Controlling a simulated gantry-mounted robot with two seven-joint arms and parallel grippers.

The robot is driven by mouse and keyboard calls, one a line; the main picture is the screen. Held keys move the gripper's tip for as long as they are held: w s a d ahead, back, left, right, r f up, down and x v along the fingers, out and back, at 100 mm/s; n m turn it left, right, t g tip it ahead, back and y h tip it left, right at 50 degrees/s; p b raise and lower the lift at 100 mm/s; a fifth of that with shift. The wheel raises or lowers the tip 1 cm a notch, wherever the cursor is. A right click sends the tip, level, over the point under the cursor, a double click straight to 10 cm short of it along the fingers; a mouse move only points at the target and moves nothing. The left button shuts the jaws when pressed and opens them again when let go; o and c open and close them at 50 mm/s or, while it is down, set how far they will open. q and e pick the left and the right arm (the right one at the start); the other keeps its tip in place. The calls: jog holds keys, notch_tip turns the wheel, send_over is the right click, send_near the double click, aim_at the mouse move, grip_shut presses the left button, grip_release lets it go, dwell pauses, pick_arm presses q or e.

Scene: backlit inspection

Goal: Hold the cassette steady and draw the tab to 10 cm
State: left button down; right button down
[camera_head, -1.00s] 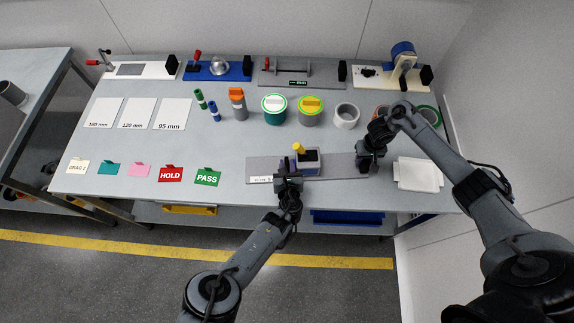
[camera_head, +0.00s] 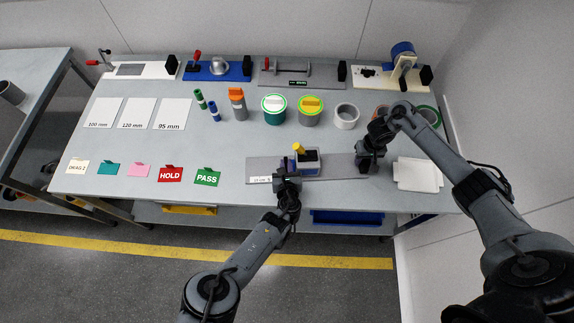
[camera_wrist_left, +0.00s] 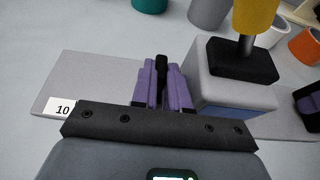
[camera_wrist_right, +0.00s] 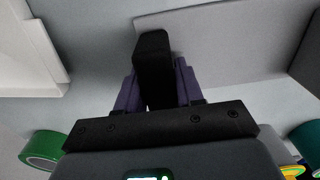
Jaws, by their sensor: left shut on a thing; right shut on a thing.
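A grey board (camera_head: 340,168) lies flat near the front of the table, with a small white label (camera_wrist_left: 62,108) at its left end. A grey and blue box (camera_wrist_left: 235,92) with a black top and a yellow knob (camera_head: 298,148) sits on it; I take this to be the cassette. My left gripper (camera_wrist_left: 162,75) is shut on a slim black piece (camera_wrist_left: 161,68), perhaps the tab, just left of the box. My right gripper (camera_head: 372,152) is shut on a black block (camera_wrist_right: 153,62) at the board's right end. The fingers partly hide both held pieces.
A white tray (camera_head: 420,172) lies right of the board. HOLD (camera_head: 171,174) and PASS (camera_head: 207,177) cards stand to the left. Tape rolls and tubs, including a white roll (camera_head: 346,115), stand behind. The table between the cards and the board is clear.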

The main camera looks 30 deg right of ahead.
pick_arm(q)
jog(key=w+a, duration=0.1)
jog(key=a, duration=0.2)
jog(key=w+a, duration=0.2)
jog(key=a, duration=0.1)
jog(key=w+a, duration=0.1)
jog(key=a, duration=0.2)
jog(key=shift+w, duration=0.3)
jog(key=shift+d, duration=0.1)
jog(key=c, duration=1.4)
grip_release()
jog(key=shift+s, duration=0.1)
jog(key=v, duration=1.1)
jog(key=shift+s, duration=0.4)
